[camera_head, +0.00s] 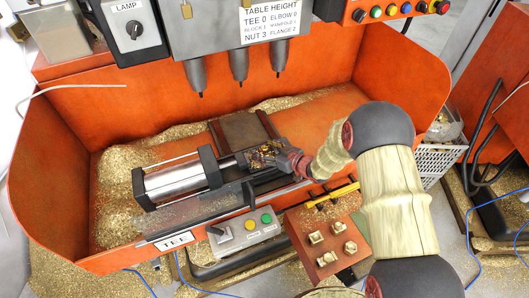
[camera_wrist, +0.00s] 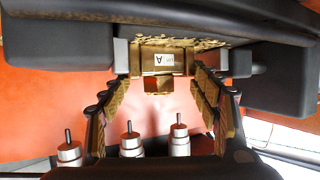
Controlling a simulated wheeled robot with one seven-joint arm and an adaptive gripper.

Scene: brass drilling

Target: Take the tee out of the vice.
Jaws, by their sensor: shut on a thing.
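The brass tee (camera_wrist: 158,62) is in the wrist view, a block marked "A" with a stub pointing towards my gripper. My gripper (camera_wrist: 162,78) has one finger on each side of it and is shut on it. The tee is still between the dark jaws of the vice, with brass chips around it; whether the jaws press on it I cannot tell. In the head view the vice (camera_head: 182,181) with its silver cylinder lies in the orange tray, and my gripper (camera_head: 284,160) reaches its right end from the right. My gripper mostly hides the tee there.
Three drill spindles (camera_head: 238,66) hang above the vice. A button box (camera_head: 244,233) stands at the tray's front edge. A reddish board (camera_head: 327,243) with several brass parts sits at the front right. Brass chips (camera_head: 122,170) heap along the left of the orange tray (camera_head: 310,117).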

